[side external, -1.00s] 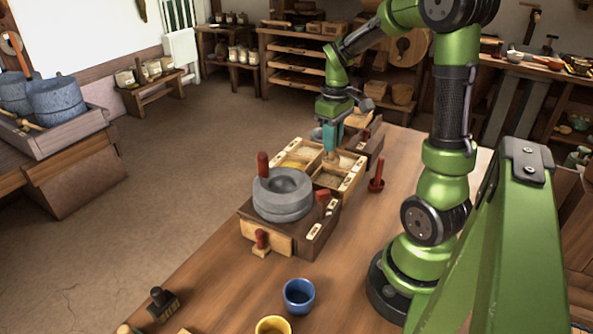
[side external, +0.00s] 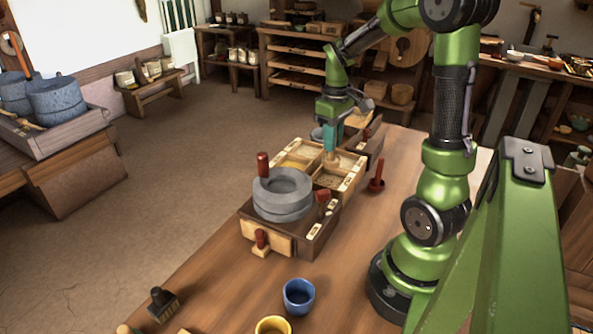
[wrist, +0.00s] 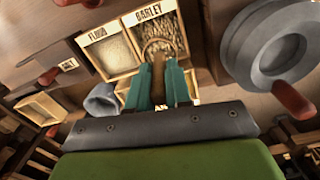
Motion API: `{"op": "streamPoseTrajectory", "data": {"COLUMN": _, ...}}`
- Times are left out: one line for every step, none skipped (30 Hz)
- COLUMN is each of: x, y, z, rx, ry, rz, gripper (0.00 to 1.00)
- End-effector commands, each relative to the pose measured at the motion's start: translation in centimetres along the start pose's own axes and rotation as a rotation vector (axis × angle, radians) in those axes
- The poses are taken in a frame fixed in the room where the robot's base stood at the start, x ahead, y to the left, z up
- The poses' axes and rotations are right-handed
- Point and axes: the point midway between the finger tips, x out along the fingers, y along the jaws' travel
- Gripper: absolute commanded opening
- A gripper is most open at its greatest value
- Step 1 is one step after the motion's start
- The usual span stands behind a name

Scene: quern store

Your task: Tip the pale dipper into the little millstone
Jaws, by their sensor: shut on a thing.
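My gripper (side external: 332,146) is shut on the handle of a wooden dipper (side external: 331,161), over the divided grain box. In the wrist view my gripper's teal fingers (wrist: 159,82) clasp the brown handle (wrist: 158,72). The dipper's round rim (wrist: 158,46) lies in the compartment labelled BARLEY; I cannot tell how full the dipper is. A grey round millstone (side external: 282,192) with a red upright handle sits on a dark wooden base, nearer the side camera than the box. It also shows in the wrist view (wrist: 240,50), to the right of the dipper.
The grain box (wrist: 122,74) also has a FLOUR compartment (wrist: 108,54). A blue-grey rounded object (wrist: 103,98) is left of my fingers. A red peg (side external: 377,176) stands right of the box. Blue (side external: 299,296) and yellow (side external: 273,325) cups stand at the front.

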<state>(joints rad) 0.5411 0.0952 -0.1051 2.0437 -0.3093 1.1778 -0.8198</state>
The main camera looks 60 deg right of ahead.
Motion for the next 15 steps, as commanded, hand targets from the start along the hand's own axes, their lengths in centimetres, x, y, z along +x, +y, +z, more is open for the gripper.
{"op": "streamPoseTrajectory", "data": {"x": 0.0, "y": 0.0, "z": 0.0, "rx": 0.000, "ry": 0.000, "rz": 0.000, "gripper": 0.00}}
{"op": "streamPoseTrajectory", "data": {"x": 0.0, "y": 0.0, "z": 0.0, "rx": 0.000, "ry": 0.000, "rz": 0.000, "gripper": 0.00}}
{"op": "streamPoseTrajectory", "data": {"x": 0.0, "y": 0.0, "z": 0.0, "rx": 0.000, "ry": 0.000, "rz": 0.000, "gripper": 0.00}}
{"op": "streamPoseTrajectory", "data": {"x": 0.0, "y": 0.0, "z": 0.0, "rx": 0.000, "ry": 0.000, "rz": 0.000, "gripper": 0.00}}
{"op": "streamPoseTrajectory", "data": {"x": 0.0, "y": 0.0, "z": 0.0, "rx": 0.000, "ry": 0.000, "rz": 0.000, "gripper": 0.00}}
{"op": "streamPoseTrajectory", "data": {"x": 0.0, "y": 0.0, "z": 0.0, "rx": 0.000, "ry": 0.000, "rz": 0.000, "gripper": 0.00}}
{"op": "streamPoseTrajectory", "data": {"x": -0.1, "y": 0.0, "z": 0.0, "rx": 0.000, "ry": 0.001, "rz": 0.000, "gripper": 0.00}}
{"op": "streamPoseTrajectory", "data": {"x": -0.2, "y": 0.0, "z": 0.0, "rx": 0.000, "ry": 0.001, "rz": 0.001, "gripper": 0.00}}
{"op": "streamPoseTrajectory", "data": {"x": -0.6, "y": 0.0, "z": -0.1, "rx": -0.001, "ry": 0.002, "rz": 0.002, "gripper": 0.00}}
{"op": "streamPoseTrajectory", "data": {"x": -0.9, "y": 0.0, "z": -0.1, "rx": -0.001, "ry": 0.003, "rz": 0.002, "gripper": 0.00}}
{"op": "streamPoseTrajectory", "data": {"x": -1.5, "y": 0.1, "z": -0.1, "rx": -0.001, "ry": 0.005, "rz": 0.002, "gripper": 0.00}}
{"op": "streamPoseTrajectory", "data": {"x": -2.4, "y": 0.1, "z": -0.1, "rx": 0.000, "ry": 0.007, "rz": 0.003, "gripper": 0.00}}
{"op": "streamPoseTrajectory", "data": {"x": -3.1, "y": 0.0, "z": -0.1, "rx": 0.000, "ry": 0.007, "rz": 0.004, "gripper": 0.00}}
{"op": "streamPoseTrajectory", "data": {"x": -3.8, "y": 0.0, "z": -0.1, "rx": 0.000, "ry": 0.007, "rz": 0.003, "gripper": 0.00}}
{"op": "streamPoseTrajectory", "data": {"x": -4.8, "y": 0.1, "z": -0.1, "rx": 0.000, "ry": 0.007, "rz": 0.004, "gripper": 0.00}}
